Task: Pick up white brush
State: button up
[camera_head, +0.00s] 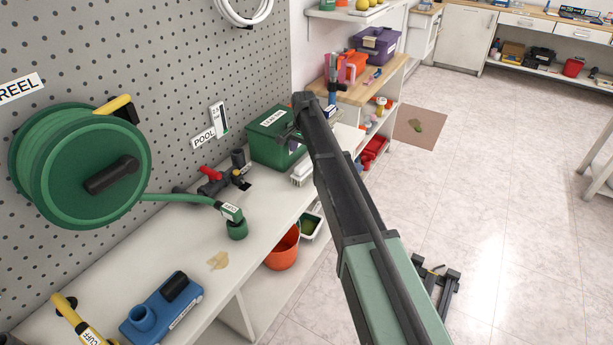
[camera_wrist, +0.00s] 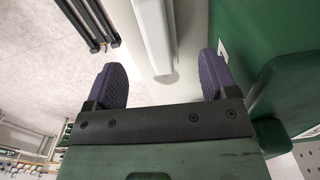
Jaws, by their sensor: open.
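The white brush (camera_head: 302,171) lies near the front edge of the white bench, beside the green box (camera_head: 272,138). My gripper (camera_head: 291,138) is over the bench by the green box, partly hidden by my arm. In the wrist view my gripper (camera_wrist: 160,62) is open, with its two purple fingers spread apart. The long white brush (camera_wrist: 155,35) appears between the fingers, with its rounded end toward the palm and clear space on both sides. The height between fingers and brush cannot be told. The green box (camera_wrist: 265,35) is close to the right finger.
A black and red valve (camera_head: 213,183) and a green hose end (camera_head: 236,228) stand left of the brush. A blue pump (camera_head: 160,308) is nearer. An orange bucket (camera_head: 283,250) stands below the bench. A wooden-topped shelf (camera_head: 357,95) lies beyond. The floor at right is mostly open.

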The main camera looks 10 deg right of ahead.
aim_at(305, 169)
jog(key=f+b, duration=0.2)
jog(key=f, duration=0.1)
jog(key=f+b, duration=0.5)
jog(key=f, duration=0.1)
jog(key=shift+d+f+b, duration=0.2)
jog(key=shift+d+b, duration=0.05)
jog(key=shift+b, duration=0.05)
jog(key=shift+r, duration=0.25)
jog(key=c, duration=1)
jog(key=shift+r+p, duration=0.1)
jog(key=shift+p, duration=0.2)
notch_tip(305, 169, up, 20)
jog(key=p, duration=2)
